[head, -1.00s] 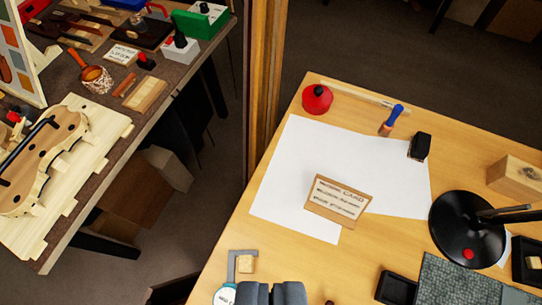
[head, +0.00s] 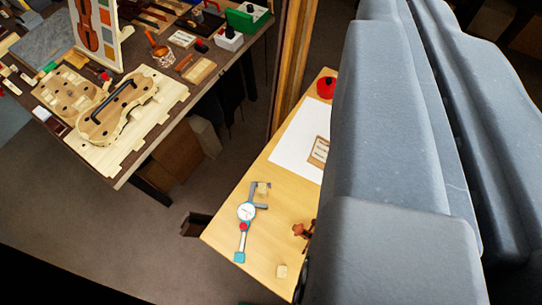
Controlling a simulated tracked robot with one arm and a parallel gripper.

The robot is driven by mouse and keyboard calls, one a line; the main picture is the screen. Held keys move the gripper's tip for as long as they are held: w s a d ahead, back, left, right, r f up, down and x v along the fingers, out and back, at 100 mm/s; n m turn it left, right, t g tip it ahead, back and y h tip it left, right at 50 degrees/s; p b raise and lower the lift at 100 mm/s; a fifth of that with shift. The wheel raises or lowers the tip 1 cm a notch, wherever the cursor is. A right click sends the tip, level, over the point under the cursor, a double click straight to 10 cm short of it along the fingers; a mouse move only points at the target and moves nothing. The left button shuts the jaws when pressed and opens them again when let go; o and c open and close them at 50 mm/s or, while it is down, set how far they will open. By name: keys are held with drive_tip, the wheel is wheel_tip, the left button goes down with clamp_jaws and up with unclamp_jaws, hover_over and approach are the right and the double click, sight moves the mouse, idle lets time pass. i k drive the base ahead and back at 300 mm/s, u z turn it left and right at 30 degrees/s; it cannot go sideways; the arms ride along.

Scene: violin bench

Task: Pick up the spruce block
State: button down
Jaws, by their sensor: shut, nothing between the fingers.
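Several pale wood pieces show, and I cannot tell by label which is the spruce block. One small pale block (head: 262,189) sits at the jaws of a dial caliper (head: 246,211) on the near bench. Another small pale cube (head: 282,271) lies alone near that bench's front edge. A flatter pale block (head: 199,71) lies on the far left bench. My gripper (head: 425,130) fills the right side as large grey shapes close to the camera. It is shut and holds nothing.
A violin body (head: 117,112) lies on a pale slotted board on the left bench. A white sheet (head: 290,145) with a wooden card (head: 319,150) lies on the near bench, and a red pot (head: 326,86) stands behind. A small brown figure (head: 304,230) stands near the cube. A floor gap separates the benches.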

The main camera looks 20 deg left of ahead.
sight(262, 190)
drive_tip(key=u, duration=0.15)
drive_tip(key=k, duration=1.1)
drive_tip(key=u, duration=0.2)
